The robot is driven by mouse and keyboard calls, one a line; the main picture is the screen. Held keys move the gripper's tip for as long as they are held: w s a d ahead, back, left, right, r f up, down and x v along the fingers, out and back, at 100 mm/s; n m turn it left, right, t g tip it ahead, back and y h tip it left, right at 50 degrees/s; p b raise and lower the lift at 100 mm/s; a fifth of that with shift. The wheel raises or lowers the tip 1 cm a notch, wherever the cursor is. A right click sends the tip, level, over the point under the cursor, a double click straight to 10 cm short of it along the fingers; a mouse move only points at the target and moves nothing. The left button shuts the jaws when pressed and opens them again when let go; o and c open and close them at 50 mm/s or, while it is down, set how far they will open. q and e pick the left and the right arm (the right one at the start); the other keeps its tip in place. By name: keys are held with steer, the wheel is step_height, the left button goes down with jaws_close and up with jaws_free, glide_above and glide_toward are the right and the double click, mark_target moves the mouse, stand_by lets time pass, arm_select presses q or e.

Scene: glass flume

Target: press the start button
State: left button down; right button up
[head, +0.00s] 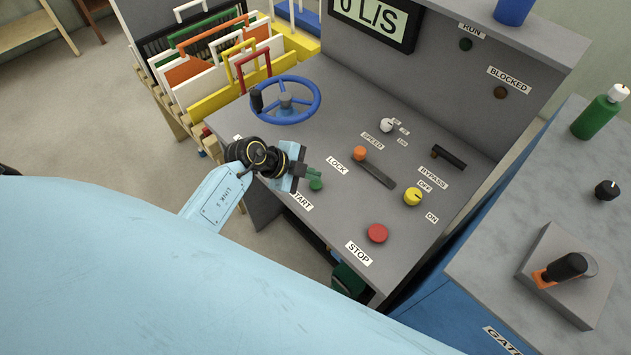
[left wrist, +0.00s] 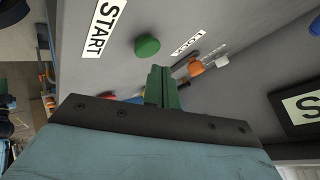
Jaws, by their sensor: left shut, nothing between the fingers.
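The green start button (head: 316,184) sits on the grey control panel beside the START label (head: 301,201). In the left wrist view the button (left wrist: 147,46) is a round green cap, fully visible just beyond my fingertips. My left gripper (head: 312,174) has green fingers that are shut and empty. In the head view its tips are over the panel right by the button and partly overlap it. In the left wrist view the gripper (left wrist: 160,75) appears apart from the button. The display (head: 373,20) reads 0 L/S. My right gripper is not in view.
The panel also bears a red stop button (head: 377,233), a yellow knob (head: 412,197), an orange-knobbed lock lever (head: 375,167), a black bypass handle (head: 449,157) and a blue handwheel (head: 286,101). A gate bench (head: 480,262) stands at right. Coloured boards (head: 215,80) stand at the back left.

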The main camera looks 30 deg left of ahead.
arm_select(q)
steer(key=shift+f, duration=0.15)
steer(key=shift+f, duration=0.25)
steer(key=shift+f, duration=0.55)
stand_by(0.5)
steer(key=shift+r+p, duration=1)
steer(key=shift+p, duration=0.2)
